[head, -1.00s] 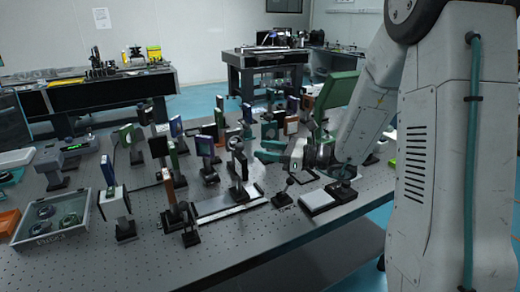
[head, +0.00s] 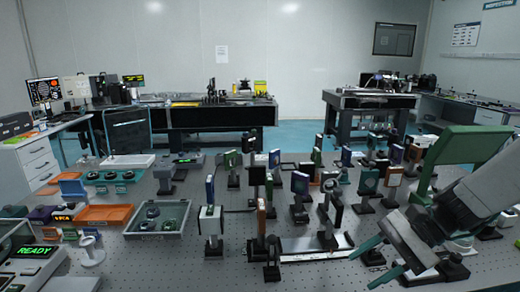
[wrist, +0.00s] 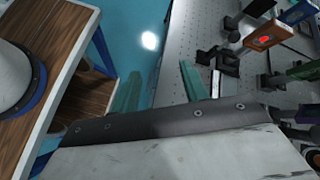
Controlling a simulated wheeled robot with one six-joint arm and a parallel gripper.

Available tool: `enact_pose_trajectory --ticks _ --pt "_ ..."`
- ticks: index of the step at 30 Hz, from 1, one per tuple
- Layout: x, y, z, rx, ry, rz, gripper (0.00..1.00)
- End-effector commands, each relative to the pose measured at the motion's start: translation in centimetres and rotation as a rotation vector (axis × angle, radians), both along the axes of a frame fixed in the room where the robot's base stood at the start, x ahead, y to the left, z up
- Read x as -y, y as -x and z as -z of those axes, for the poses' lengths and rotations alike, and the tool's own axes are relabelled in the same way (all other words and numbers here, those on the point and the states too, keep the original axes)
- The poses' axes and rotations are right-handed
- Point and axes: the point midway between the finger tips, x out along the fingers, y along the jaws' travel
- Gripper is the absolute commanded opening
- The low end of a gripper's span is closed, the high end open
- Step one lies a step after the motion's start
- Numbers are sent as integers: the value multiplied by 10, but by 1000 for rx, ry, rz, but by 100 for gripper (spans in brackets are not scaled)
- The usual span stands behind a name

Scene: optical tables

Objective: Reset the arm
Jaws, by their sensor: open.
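My gripper (head: 364,269) is at the lower right of the head view, over the near right part of the optical table (head: 330,275). Its two teal fingers are spread apart with nothing between them. In the wrist view my gripper (wrist: 158,78) also shows its fingers apart and empty, over the blue floor and the table's perforated edge. My arm reaches in from the right edge of the head view.
Several optic mounts stand on the table, one with a white-faced plate (head: 210,222). A grey tray (head: 160,219) with round parts lies left of them. A large green piece (head: 465,147) rises beside my arm. A wooden-topped stand (wrist: 55,60) shows in the wrist view.

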Motion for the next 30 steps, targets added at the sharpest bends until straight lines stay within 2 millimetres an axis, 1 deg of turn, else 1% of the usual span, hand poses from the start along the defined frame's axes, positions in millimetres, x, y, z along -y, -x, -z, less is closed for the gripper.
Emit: enact_pose_trajectory --ticks 1,3,6,9,12,16,21,24,30 --pt "0 20 -5 55 88 -108 45" --pt "7 46 -8 123 212 -258 45" --pt "21 75 -15 220 382 -452 45" --pt "38 96 -25 315 546 -618 45" --pt "51 112 -38 401 691 -746 45" --pt "59 125 -55 498 820 -831 45" --pt "53 132 -70 588 861 -850 45" --pt "50 134 -73 610 866 -854 45" --pt "49 133 -72 608 862 -857 45"
